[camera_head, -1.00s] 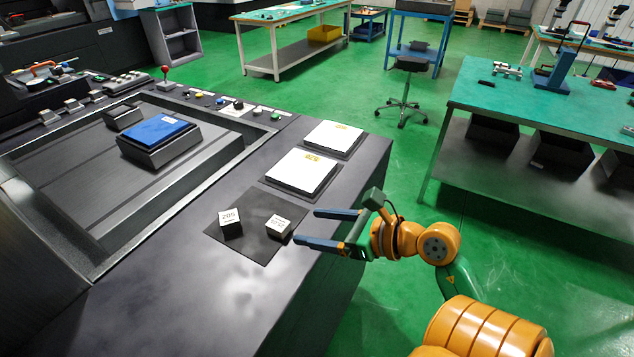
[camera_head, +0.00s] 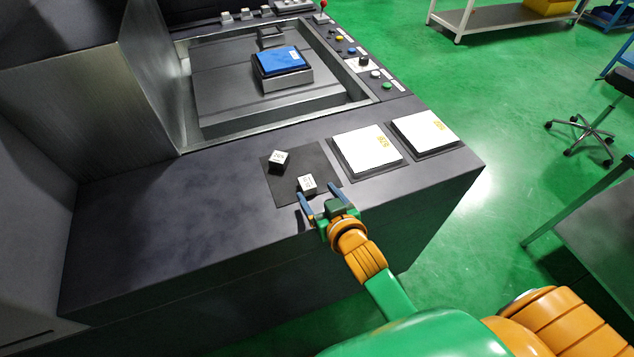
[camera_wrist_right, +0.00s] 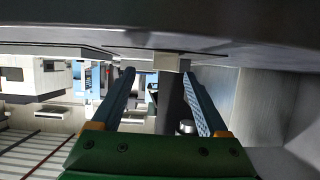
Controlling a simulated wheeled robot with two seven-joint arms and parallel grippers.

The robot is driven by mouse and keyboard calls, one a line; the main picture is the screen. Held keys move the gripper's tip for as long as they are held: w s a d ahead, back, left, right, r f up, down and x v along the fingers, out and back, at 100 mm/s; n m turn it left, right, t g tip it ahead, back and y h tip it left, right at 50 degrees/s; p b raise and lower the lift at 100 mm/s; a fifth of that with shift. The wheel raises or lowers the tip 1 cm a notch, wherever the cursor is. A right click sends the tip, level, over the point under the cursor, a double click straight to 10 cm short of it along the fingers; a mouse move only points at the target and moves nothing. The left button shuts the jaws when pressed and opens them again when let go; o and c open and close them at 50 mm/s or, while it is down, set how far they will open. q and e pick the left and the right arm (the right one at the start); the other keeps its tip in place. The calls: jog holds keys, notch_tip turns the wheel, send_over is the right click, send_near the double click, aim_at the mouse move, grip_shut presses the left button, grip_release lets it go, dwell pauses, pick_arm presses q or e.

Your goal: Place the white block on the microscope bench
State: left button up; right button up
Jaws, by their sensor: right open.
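Two small cubes with white labelled faces and dark sides lie on a dark square mat (camera_head: 291,193) at the machine's front ledge. The far cube (camera_head: 278,160) is turned at an angle; the near cube (camera_head: 307,184) is close to the mat's front edge. I cannot tell for sure which is the white block. My right gripper (camera_head: 317,193) is open, its blue fingers at the near cube's front side. In the right wrist view a pale block (camera_wrist_right: 168,62) shows beyond and between the open fingertips. My left gripper is not in view.
Two white pads (camera_head: 367,150) (camera_head: 425,132) in dark trays lie right of the mat. A blue-topped block (camera_head: 280,61) sits in the recessed machine bed. Part of a bench (camera_head: 585,205) shows at the right edge, past a green floor gap. A stool (camera_head: 590,137) stands there.

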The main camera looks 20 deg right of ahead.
aim_at(307, 182)
jog(key=x, duration=0.3)
jog(key=a+x, duration=0.1)
jog(key=x, duration=0.1)
jog(key=shift+w+a+r, duration=0.15)
jog(key=shift+w+r, duration=0.05)
jog(key=shift+w, duration=0.2)
jog(key=shift+w+f, duration=0.1)
jog(key=shift+w, duration=0.15)
jog(key=shift+s+d, duration=0.15)
jog(key=shift+d, duration=0.2)
jog(key=shift+a, duration=0.1)
grip_shut()
